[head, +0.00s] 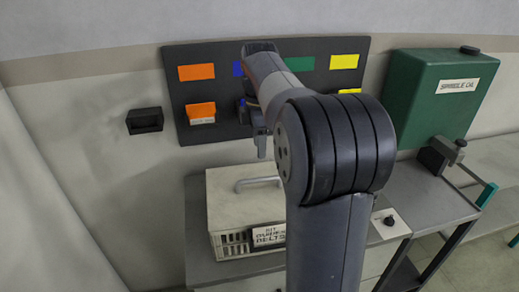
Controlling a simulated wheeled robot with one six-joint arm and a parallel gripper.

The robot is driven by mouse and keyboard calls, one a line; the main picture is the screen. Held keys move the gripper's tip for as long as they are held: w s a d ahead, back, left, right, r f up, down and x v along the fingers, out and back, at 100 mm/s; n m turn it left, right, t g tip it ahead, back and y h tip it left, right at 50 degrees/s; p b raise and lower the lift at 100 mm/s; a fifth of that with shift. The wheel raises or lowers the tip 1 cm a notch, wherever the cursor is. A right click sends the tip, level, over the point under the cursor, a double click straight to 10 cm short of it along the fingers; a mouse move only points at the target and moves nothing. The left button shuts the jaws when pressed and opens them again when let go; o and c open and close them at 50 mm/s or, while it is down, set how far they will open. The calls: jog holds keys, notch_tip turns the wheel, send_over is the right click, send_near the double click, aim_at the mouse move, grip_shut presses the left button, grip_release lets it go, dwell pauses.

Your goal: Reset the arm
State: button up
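My arm rises through the middle of the head view and bends back toward the wall. My gripper (262,148) hangs at its end, pointing down, in front of the dark wall panel (225,131) and above the white box. My arm partly hides it, and the gap between its fingers cannot be made out. No held thing can be made out at its tip.
The panel bears orange, blue, green and yellow labels; an orange-topped item (201,112) sits under the orange one. A lidded white box (228,207) stands on the bench. A green oil tank (430,95) is at right, a black wall holder (145,120) at left.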

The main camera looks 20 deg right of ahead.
jog(key=shift+f, duration=0.1)
dwell(0.3)
notch_tip(320, 180, down, 10)
jog(key=shift+f+p, duration=0.25)
jog(key=shift+p, duration=0.25)
jog(key=shift+r+p, duration=0.45)
jog(key=shift+r, duration=0.3)
